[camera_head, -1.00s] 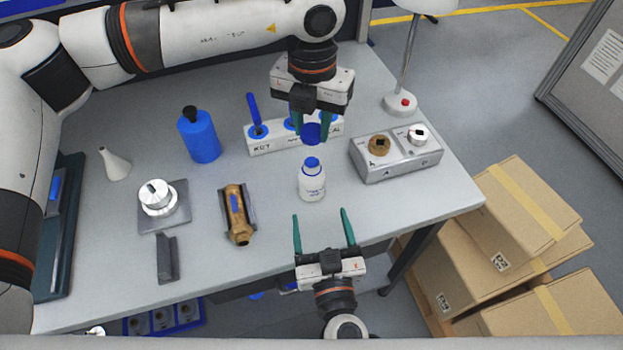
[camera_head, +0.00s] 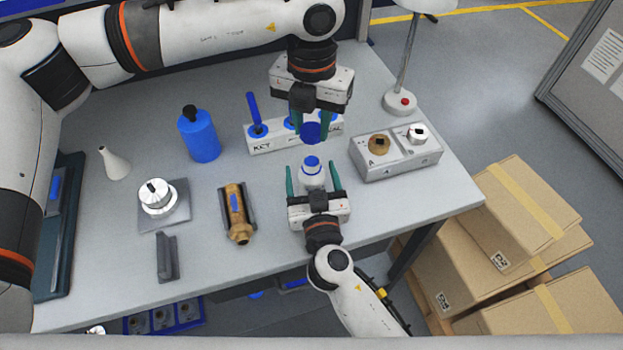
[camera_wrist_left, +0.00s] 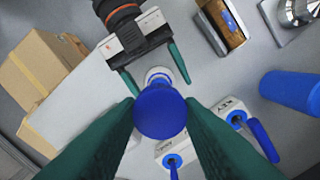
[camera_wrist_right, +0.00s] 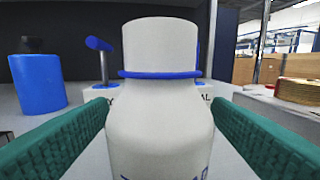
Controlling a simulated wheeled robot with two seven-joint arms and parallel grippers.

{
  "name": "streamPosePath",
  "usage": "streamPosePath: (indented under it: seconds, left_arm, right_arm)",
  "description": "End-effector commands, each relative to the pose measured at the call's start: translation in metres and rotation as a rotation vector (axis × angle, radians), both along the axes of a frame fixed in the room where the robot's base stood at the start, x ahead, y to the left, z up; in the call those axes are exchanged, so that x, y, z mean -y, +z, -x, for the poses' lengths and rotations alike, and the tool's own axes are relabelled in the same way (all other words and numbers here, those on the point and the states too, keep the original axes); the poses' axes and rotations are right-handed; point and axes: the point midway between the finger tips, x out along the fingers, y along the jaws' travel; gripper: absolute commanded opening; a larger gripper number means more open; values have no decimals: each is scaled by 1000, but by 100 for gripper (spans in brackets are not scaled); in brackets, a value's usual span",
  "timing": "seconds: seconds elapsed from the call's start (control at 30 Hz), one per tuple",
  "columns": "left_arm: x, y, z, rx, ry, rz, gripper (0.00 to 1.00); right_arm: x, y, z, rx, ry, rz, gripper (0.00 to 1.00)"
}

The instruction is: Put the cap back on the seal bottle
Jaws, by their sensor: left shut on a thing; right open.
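The white seal bottle (camera_head: 313,180) stands upright on the table, its top showing blue in the head view. The right wrist view shows its white neck with a blue ring (camera_wrist_right: 160,74). My left gripper (camera_head: 312,126) is shut on a round blue cap (camera_head: 313,134), held above the table behind the bottle in the head view. The cap fills the space between the fingers in the left wrist view (camera_wrist_left: 160,110) and partly hides the bottle. My right gripper (camera_head: 311,167) is open, low, with one finger on each side of the bottle; I cannot tell whether they touch it.
A white labelled block (camera_head: 262,147) with blue-handled items stands behind the bottle. A grey two-socket block (camera_head: 398,167) is to the right. A blue bottle (camera_head: 201,140) and a brown part in a cradle (camera_head: 237,211) are to the left.

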Motion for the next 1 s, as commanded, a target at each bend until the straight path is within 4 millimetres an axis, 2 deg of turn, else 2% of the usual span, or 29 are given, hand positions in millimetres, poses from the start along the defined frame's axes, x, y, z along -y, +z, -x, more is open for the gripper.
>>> streamPosePath:
  seconds: [0.07, 0.47, 0.63, 0.9, 1.0]
  left_arm:
    - [0, 0, 0, 0, 0, 0, 13]
    - [0, 0, 0, 0, 0, 0, 13]
    - [0, -8, 0, -2, 0, -1, 13]
    - [0, -46, 1, -4, 0, 1, 13]
    - [0, -51, 1, -3, 0, 1, 13]
  right_arm:
    - [0, 0, 0, 0, 0, 0, 72]
    - [0, 0, 0, 0, 0, 0, 7]
    - [0, 0, 1, 0, 0, 0, 7]
    - [0, 0, 0, 0, 0, 0, 7]
    - [0, 0, 0, 0, 0, 0, 7]
